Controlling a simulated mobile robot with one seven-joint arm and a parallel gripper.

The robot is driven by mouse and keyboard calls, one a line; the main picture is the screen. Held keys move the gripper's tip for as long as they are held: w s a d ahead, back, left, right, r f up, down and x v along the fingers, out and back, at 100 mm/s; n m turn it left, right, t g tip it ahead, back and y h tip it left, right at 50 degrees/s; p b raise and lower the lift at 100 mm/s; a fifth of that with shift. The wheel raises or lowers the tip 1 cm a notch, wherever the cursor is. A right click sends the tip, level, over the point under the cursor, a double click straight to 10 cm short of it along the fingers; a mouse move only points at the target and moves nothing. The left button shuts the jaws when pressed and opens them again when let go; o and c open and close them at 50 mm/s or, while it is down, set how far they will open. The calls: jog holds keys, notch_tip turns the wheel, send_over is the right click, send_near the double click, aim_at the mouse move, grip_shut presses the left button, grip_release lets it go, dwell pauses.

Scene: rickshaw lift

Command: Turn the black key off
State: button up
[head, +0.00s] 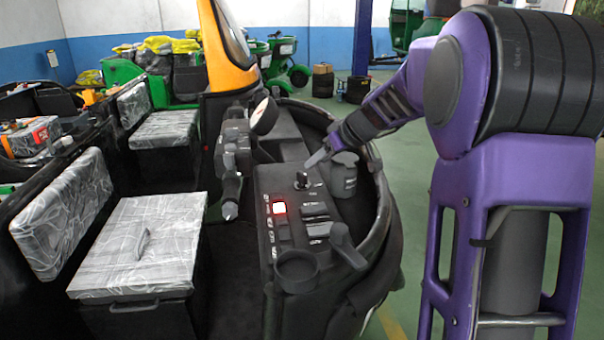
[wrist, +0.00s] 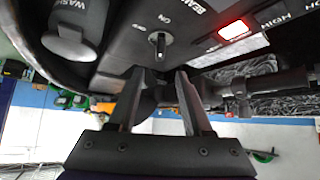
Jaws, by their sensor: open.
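The black key (head: 301,180) stands in its switch on the black dashboard panel (head: 290,230), near the panel's far end. In the wrist view the key (wrist: 158,43) sits upright in a round collar, just below the "ON" label and roughly lined up with it. My gripper (head: 318,158) hovers just above and beyond the key in the head view. In the wrist view my gripper's two fingers (wrist: 160,74) are apart and empty, with the key ahead of the gap between their tips. No contact shows.
A lit red switch (head: 279,208) is on the panel left of the key. A dark cylindrical container (head: 343,175) stands close to the right, marked "WASH" in the wrist view (wrist: 78,25). The handlebar (head: 231,185) is to the left. A cup holder (head: 297,268) and lever (head: 345,243) are nearer.

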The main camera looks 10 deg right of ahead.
aim_at(302, 173)
jog(key=x, duration=0.9)
jog(key=shift+w+a+f, duration=0.15)
jog(key=shift+w+f, duration=0.05)
jog(key=shift+w, duration=0.05)
jog(key=shift+c, duration=0.3)
grip_shut()
